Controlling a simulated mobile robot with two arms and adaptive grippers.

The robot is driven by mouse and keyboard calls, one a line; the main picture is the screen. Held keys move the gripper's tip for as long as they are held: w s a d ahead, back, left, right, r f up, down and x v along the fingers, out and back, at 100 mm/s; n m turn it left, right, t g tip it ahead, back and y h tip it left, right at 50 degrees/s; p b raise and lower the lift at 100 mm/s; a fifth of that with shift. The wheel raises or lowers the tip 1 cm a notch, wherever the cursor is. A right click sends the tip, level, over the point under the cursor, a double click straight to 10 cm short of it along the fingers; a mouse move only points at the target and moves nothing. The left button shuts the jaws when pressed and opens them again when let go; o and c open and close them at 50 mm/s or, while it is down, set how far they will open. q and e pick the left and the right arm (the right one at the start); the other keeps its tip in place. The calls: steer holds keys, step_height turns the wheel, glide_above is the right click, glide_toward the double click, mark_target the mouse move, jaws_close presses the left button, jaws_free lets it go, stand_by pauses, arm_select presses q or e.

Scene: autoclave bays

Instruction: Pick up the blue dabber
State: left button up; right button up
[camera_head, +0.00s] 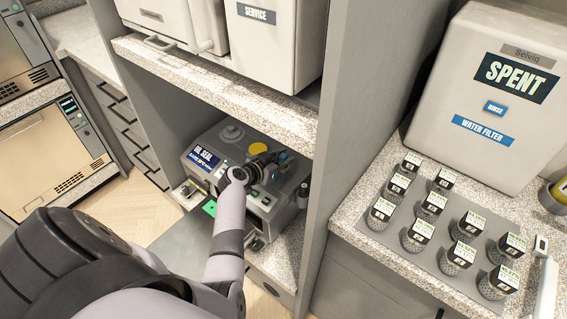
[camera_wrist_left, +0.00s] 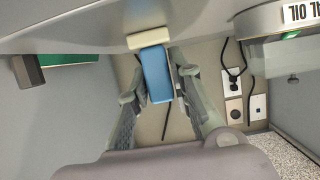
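The blue dabber (camera_wrist_left: 157,75) shows in the left wrist view, a flat blue body with a cream tip at its upper end. It lies between the fingers of my left gripper (camera_wrist_left: 160,88), which look closed against its two sides. In the head view my left gripper (camera_head: 268,167) is over the top of the grey oil seal machine (camera_head: 205,178) in the lower bay. There the gripper and wrist hide most of what is between the fingers. My right gripper is not in view.
The shelf (camera_head: 225,85) above the bay and a grey side panel (camera_head: 340,130) stand close to the arm. On the right counter are a grey mat (camera_head: 385,238) with several labelled jars and a white spent tank (camera_head: 480,95). Wall sockets (camera_wrist_left: 233,85) with cords show behind the gripper.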

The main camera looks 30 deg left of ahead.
mark_target(284, 155)
arm_select(q)
jaws_close()
step_height(284, 155, up, 10)
steer(key=shift+r, duration=0.1)
stand_by(0.5)
